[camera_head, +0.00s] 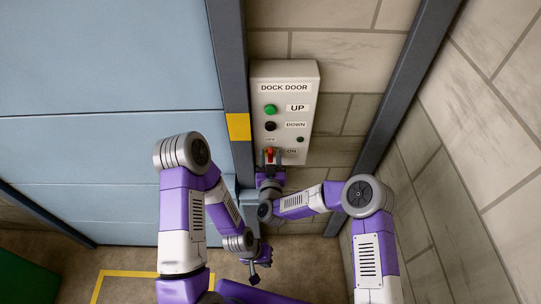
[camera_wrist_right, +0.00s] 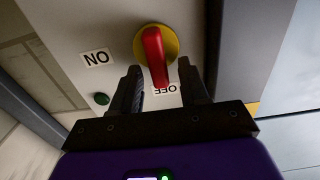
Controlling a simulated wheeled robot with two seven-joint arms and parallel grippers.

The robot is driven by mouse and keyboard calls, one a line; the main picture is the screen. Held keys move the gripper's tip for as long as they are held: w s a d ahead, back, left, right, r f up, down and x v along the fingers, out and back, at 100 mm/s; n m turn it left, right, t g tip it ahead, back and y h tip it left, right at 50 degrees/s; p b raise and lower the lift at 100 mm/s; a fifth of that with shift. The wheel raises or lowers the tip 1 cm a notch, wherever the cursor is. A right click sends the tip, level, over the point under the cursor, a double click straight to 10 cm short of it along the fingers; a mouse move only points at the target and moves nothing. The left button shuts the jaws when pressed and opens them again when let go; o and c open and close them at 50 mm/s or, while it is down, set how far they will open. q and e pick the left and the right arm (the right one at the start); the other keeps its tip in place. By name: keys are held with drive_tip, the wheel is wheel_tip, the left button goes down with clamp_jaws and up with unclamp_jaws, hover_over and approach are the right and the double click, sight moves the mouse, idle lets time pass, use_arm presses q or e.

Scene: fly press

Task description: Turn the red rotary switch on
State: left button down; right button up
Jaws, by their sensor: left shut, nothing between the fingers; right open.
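The red rotary switch (camera_head: 270,152) is low on the white control box, partly hidden by my right gripper in the head view. In the right wrist view its red handle (camera_wrist_right: 155,52) sits on a yellow round base (camera_wrist_right: 172,39). The handle points toward the OFF label (camera_wrist_right: 166,89); the ON label (camera_wrist_right: 97,58) is to the left. My right gripper (camera_wrist_right: 158,66) is open, its fingers on either side of the handle's end, with visible gaps. I cannot tell whether any finger touches it. My left gripper (camera_head: 254,276) is shut and empty, well below the box.
The box (camera_head: 309,85) is labelled DOCK DOOR and carries a green UP button (camera_head: 271,109), a black DOWN button (camera_head: 271,126) and a small dark green lamp (camera_head: 300,139). A blue-grey door (camera_head: 110,70) is left, a block wall (camera_head: 440,170) right. Dark posts flank the box.

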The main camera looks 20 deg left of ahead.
drive_tip(key=shift+w, duration=0.1)
clamp_jaws()
idle(0.3)
drive_tip(key=shift+d+f+m+b, duration=0.15)
drive_tip(key=shift+m+b, duration=0.45)
drive_tip(key=shift+b, duration=0.4)
drive_tip(key=shift+w+d+f+m+b, duration=0.1)
drive_tip(key=shift+d+f+m+b, duration=0.25)
drive_tip(key=shift+m+b, duration=3.15)
drive_tip(key=shift+w+d+f+m+b, duration=0.1)
drive_tip(key=shift+d+f+m+b, duration=0.15)
drive_tip(key=shift+m+b, duration=3.25)
drive_tip(key=shift+w+d+f+m+b, duration=0.25)
drive_tip(key=shift+m+b, duration=1.25)
drive_tip(key=shift+b, duration=3.95)
drive_tip(key=shift+s+f, duration=0.1)
drive_tip(key=shift+s, duration=0.1)
